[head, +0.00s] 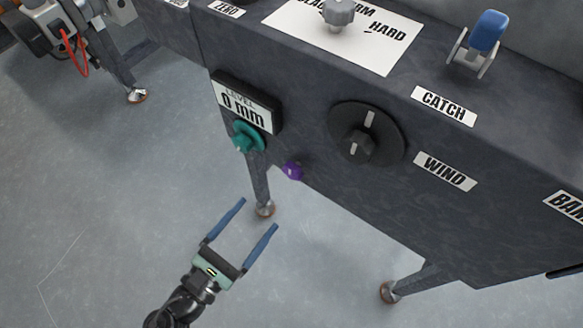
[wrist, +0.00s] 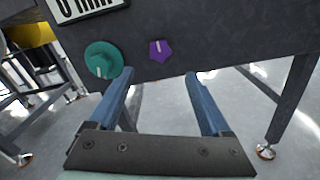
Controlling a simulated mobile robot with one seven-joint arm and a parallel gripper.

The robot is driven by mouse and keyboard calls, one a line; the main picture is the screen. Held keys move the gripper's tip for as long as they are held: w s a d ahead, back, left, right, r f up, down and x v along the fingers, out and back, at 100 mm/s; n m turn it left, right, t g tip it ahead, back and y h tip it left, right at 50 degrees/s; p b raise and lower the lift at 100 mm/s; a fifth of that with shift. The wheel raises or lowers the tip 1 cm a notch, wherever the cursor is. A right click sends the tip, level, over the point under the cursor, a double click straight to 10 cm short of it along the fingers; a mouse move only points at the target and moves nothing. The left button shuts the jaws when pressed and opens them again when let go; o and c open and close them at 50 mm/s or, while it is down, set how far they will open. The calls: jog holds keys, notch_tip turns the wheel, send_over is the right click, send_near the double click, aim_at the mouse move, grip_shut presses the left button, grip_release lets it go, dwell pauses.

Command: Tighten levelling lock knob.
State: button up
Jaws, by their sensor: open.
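A purple knob (head: 292,171) sits low on the front face of the dark bench, near its bottom edge. A teal knob (head: 247,137) is above and left of it, under the level display (head: 246,103) that reads 0 mm. I cannot tell from any label which knob is the levelling lock. My gripper (head: 258,214) is open and empty, in front of and below both knobs, touching neither. In the wrist view the purple knob (wrist: 160,50) shows above the gap between my blue fingers (wrist: 158,82), with a pale mark on it. The teal knob (wrist: 103,60) is above the left finger.
A black dial (head: 366,135) labelled WIND is right of the knobs on the same face. A blue catch lever (head: 486,32) and a grey knob (head: 338,14) stand on top. Bench legs (head: 415,280) reach the floor below. Open floor lies to the left.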

aim_at(290, 174)
jog(key=b+x, duration=0.2)
jog(key=x, duration=1)
jog(key=shift+b, duration=0.3)
jog(key=shift+a, duration=0.1)
grip_shut()
